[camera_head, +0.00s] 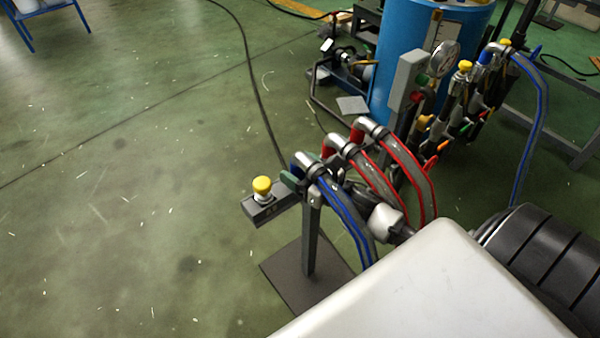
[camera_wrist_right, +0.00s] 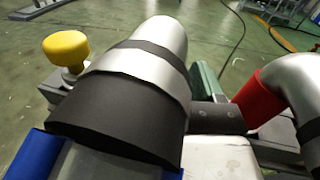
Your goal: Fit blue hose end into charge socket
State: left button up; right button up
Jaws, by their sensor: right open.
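The blue hose (camera_head: 345,215) has a metal elbow end at the top of a small floor stand (camera_head: 311,240). In the right wrist view a large metal elbow with a black collar (camera_wrist_right: 135,65) fills the middle, with blue edges below it. My right gripper (camera_head: 301,170) is at this end, its dark green finger pads apart on either side of the elbow. One green pad (camera_wrist_right: 206,90) shows beside the elbow in the wrist view; the other is hidden. I cannot make out which fitting is the charge socket. My left gripper is not in view.
Two red-edged hoses (camera_head: 405,165) hang close beside the blue one. A yellow knob (camera_head: 262,186) sits on a grey block at the stand. A valve panel with a gauge (camera_head: 443,58) and a blue tank (camera_head: 405,40) stand behind. The floor at left is open.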

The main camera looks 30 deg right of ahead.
jog(key=shift+w, duration=0.1)
jog(key=c, duration=1.2)
jog(key=shift+r, duration=0.1)
jog(key=shift+c, duration=0.2)
